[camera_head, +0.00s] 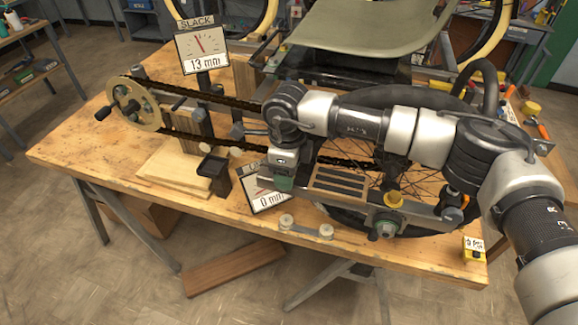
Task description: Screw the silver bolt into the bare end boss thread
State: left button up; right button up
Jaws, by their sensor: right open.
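My right gripper (284,182) hangs down from the arm that comes in from the right, over the middle of the bench just left of a slotted dark tray. It is open; its fingertips are small and partly hidden, and I see nothing held between them. I cannot pick out the silver bolt with certainty. The bare end boss is also not clear; my right arm covers part of the trike frame. A metal axle end with a large nut (385,230) shows at the front of the frame. My left gripper is not in view.
A wooden bench (110,165) carries a crank disc (135,104) with a chain running right to the spoked wheel. A gauge reading 13 mm (203,50) stands behind, and a second sign (265,195) leans near the gripper. A black holder (215,172) stands left of it.

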jog(key=shift+r, duration=0.15)
notch_tip(320, 180, up, 12)
dwell(0.4)
dwell(0.6)
